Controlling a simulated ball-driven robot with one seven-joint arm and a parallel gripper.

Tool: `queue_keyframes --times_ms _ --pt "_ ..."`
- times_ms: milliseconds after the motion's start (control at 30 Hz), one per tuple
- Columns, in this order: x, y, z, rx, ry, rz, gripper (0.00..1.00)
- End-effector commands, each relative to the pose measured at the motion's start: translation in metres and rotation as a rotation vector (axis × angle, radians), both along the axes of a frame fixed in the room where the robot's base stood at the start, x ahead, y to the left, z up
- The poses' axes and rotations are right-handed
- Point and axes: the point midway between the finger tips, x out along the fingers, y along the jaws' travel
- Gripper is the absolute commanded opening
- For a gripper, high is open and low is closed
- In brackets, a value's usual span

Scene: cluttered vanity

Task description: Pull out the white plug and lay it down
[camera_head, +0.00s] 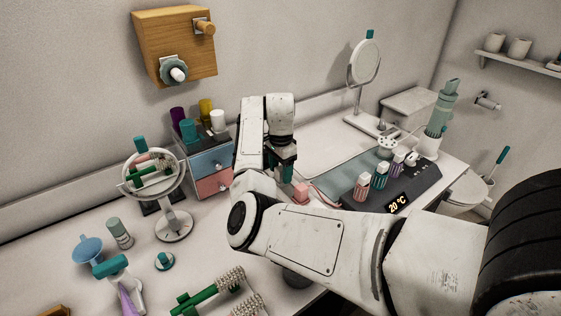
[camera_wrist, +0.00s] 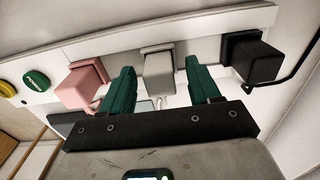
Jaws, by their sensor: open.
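The white plug (camera_wrist: 158,62) sits in a white socket strip (camera_wrist: 205,27), between a pink plug (camera_wrist: 84,87) on the left and a black plug (camera_wrist: 250,58) on the right. My gripper (camera_wrist: 158,72) is open, with one green finger on each side of the white plug in the wrist view. Gaps show between the plug and both fingers, and nothing is held. In the head view my gripper (camera_head: 288,171) points down at the middle of the vanity; the white plug is hidden there behind my arm.
A green button (camera_wrist: 35,82) and a yellow button (camera_wrist: 7,88) are left of the pink plug. In the head view, a drawer box (camera_head: 212,171) stands left of my gripper, and a dark panel with small bottles (camera_head: 405,192) lies right.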

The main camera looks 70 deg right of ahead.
Motion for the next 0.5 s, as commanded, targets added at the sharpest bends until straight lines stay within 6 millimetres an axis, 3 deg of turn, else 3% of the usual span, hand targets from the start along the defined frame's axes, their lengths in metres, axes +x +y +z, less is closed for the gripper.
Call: queue_keyframes --times_ms 300,500 --pt "0.0000 0.0001 -0.0025 0.000 0.000 0.000 0.61" --pt "-0.0001 0.0001 -0.0023 0.000 0.000 0.000 0.42"
